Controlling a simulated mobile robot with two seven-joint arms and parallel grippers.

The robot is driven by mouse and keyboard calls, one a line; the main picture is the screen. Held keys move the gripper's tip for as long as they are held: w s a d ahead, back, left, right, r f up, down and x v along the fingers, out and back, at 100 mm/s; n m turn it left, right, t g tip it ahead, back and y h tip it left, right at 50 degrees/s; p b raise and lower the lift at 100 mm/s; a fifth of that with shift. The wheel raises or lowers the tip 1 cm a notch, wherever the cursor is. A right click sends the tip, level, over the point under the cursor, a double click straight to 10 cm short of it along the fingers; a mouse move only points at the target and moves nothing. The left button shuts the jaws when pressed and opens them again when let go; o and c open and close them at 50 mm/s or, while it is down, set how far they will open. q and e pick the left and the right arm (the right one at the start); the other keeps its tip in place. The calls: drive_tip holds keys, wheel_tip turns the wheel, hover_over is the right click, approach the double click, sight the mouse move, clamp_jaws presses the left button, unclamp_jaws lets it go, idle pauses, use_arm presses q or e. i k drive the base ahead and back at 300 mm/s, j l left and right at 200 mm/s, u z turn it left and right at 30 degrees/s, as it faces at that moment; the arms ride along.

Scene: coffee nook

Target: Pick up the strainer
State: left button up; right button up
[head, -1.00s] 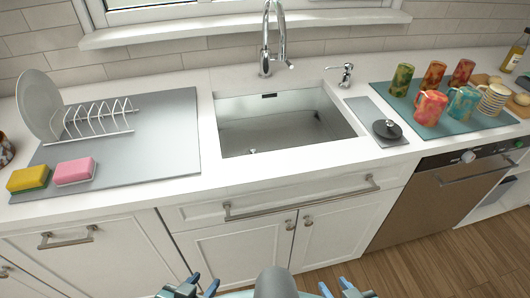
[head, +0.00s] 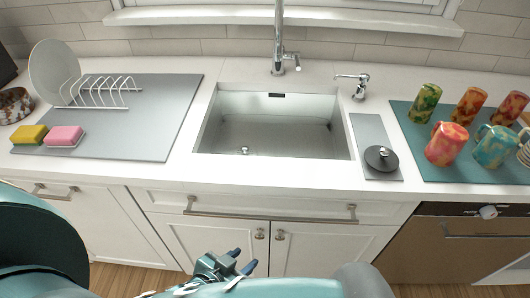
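The strainer (head: 381,157) appears as a dark round disc with a small knob on top. It lies on a narrow grey mat (head: 371,130) on the counter, just right of the sink. My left gripper (head: 242,260) is in front of the lower cabinet doors, below the counter edge and well to the left of the strainer. Its two dark fingertips are apart with nothing between them. My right gripper is not in view.
The sink (head: 272,130) is open and empty-looking, with a tall faucet (head: 279,40) behind it. A soap dispenser (head: 360,85) stands behind the grey mat. Several mugs, including a red one (head: 446,145), stand on a teal mat (head: 430,172) to the right.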

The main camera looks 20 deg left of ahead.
sight(245, 152)
drive_tip(key=l+u, duration=0.3)
drive_tip(key=u, duration=0.2)
drive_tip(key=i+l+u, duration=0.1)
drive_tip(key=l+u, duration=0.25)
drive_tip(key=u, duration=0.15)
